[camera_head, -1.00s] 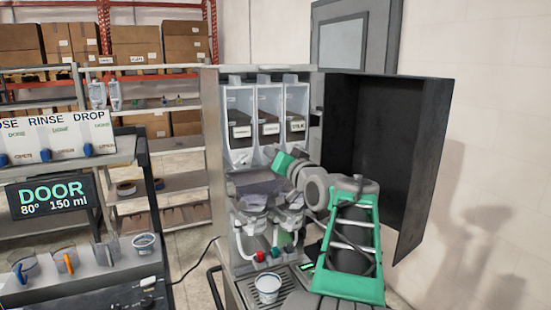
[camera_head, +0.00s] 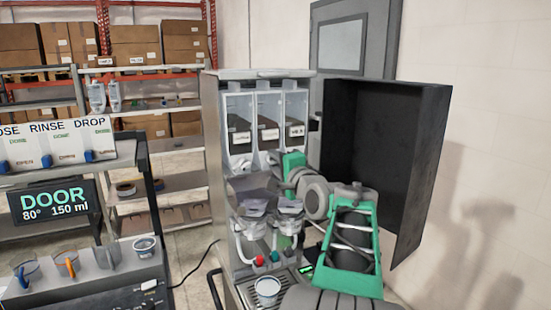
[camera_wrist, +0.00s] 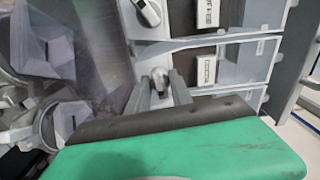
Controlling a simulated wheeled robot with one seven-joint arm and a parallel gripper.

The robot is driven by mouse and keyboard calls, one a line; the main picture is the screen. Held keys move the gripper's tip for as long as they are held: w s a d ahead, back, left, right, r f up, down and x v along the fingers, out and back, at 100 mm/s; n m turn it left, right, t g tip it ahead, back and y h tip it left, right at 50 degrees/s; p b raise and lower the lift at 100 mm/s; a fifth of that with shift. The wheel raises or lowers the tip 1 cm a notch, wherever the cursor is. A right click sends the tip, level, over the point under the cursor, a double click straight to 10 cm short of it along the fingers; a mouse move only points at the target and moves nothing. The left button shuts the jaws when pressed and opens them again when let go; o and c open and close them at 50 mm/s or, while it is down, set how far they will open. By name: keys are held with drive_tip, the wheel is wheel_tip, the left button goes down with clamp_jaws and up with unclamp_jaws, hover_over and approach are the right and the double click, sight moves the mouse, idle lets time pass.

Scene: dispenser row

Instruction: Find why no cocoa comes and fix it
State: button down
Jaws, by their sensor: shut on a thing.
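The dispenser (camera_head: 211,160) stands open, with three clear canisters side by side inside. Their labels are too small to read in the head view. In the wrist view a canister label (camera_wrist: 206,70) seems to read cocoa, and another (camera_wrist: 208,12) ends like coffee. My gripper (camera_wrist: 163,90) is at the front of the canister with the cocoa-like label, its fingers shut around a small grey outlet piece (camera_wrist: 160,74). In the head view my gripper's green body (camera_head: 293,161) hides the lower right canister area. Mixing bowls (camera_head: 252,209) sit below. A white cup (camera_head: 267,287) stands at the base.
The dark door (camera_head: 390,150) is swung open to the right, close to my arm. A counter with a DOOR display (camera_head: 52,198) and a cup (camera_head: 144,244) stands at the left. Shelves with boxes (camera_head: 136,45) are behind.

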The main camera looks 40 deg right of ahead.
drive_tip(key=m+p, duration=0.2)
drive_tip(key=m, duration=0.1)
drive_tip(key=shift+m, duration=0.4)
drive_tip(key=shift+m+p, duration=0.3)
drive_tip(key=shift+m, duration=0.4)
drive_tip(key=shift+f, duration=0.1)
drive_tip(key=c, duration=1.5)
unclamp_jaws()
drive_tip(key=b+v, duration=0.2)
drive_tip(key=v, duration=0.5)
drive_tip(key=shift+s+a, duration=0.15)
drive_tip(key=shift+s, duration=0.25)
